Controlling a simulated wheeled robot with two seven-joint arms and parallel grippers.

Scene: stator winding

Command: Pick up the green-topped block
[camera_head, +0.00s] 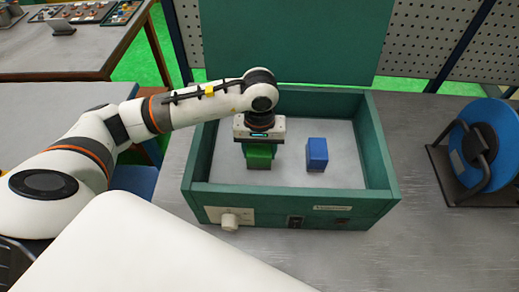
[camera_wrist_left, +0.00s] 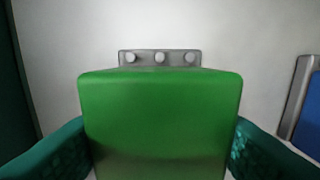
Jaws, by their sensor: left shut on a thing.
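The green-topped block (camera_head: 259,161) is inside the green-walled box (camera_head: 290,200), left of its middle. My left gripper (camera_head: 259,150) comes down over it from above and is shut on it. In the left wrist view the green block (camera_wrist_left: 160,120) fills the middle, with a teal finger on each side touching it. Whether it is clear of the box floor, I cannot tell. My right gripper is not in view.
A blue block (camera_head: 317,154) stands right of the green one in the same box. A grey piece with three round studs (camera_wrist_left: 160,57) lies just beyond the green block. A blue wheel-like device (camera_head: 485,145) stands right of the box.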

